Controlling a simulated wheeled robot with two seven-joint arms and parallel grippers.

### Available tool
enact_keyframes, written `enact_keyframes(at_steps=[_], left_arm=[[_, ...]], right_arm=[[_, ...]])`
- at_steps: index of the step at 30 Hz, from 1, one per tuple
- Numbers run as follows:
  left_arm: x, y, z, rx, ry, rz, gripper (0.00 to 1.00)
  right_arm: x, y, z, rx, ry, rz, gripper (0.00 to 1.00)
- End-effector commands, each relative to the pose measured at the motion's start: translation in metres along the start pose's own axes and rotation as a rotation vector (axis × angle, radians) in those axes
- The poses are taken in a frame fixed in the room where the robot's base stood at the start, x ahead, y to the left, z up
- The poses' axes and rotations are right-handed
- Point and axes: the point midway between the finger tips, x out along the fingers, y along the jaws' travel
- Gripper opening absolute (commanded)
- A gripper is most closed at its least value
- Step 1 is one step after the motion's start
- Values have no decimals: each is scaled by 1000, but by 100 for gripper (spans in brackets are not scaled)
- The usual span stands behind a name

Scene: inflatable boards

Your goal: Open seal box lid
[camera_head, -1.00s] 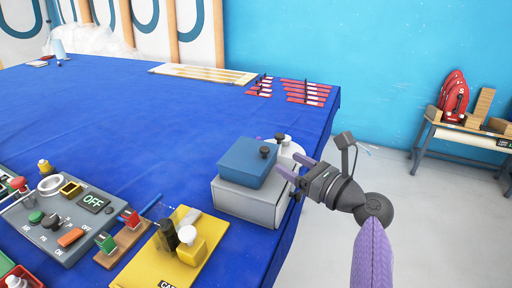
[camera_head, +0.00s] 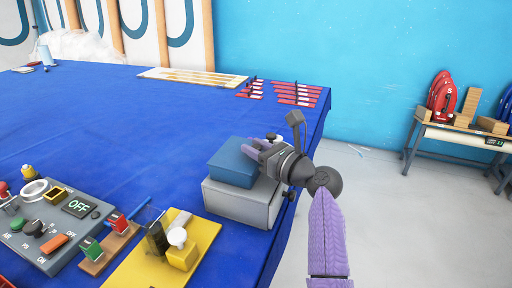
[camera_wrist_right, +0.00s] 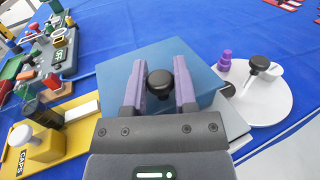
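The seal box is a grey box (camera_head: 240,203) with a blue lid (camera_head: 230,165), near the right edge of the table. The lid also shows in the wrist view (camera_wrist_right: 115,80), with a black knob (camera_wrist_right: 160,85) on it. My right gripper (camera_head: 264,143) is over the lid's right side in the head view. In the wrist view its two purple fingers (camera_wrist_right: 160,80) stand on either side of the knob and look open, with little gap beside it; contact is unclear. The gripper hides the knob in the head view. My left gripper is not in view.
A yellow board (camera_head: 137,262), a grey control panel (camera_head: 62,243) reading OFF and a small wooden stand (camera_head: 103,254) lie to the left. A white round piece (camera_wrist_right: 270,100) with a black handle and a purple piece (camera_wrist_right: 226,60) are right of the lid.

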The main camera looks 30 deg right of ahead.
Motion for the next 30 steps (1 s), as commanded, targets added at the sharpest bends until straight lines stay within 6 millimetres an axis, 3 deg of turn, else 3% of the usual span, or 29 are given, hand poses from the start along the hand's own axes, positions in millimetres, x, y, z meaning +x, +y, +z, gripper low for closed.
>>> enact_keyframes(at_steps=[3, 30], left_arm=[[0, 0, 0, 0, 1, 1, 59], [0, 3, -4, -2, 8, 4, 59]], right_arm=[[0, 0, 0, 0, 0, 0, 0], [0, 0, 0, 0, 1, 0, 0]])
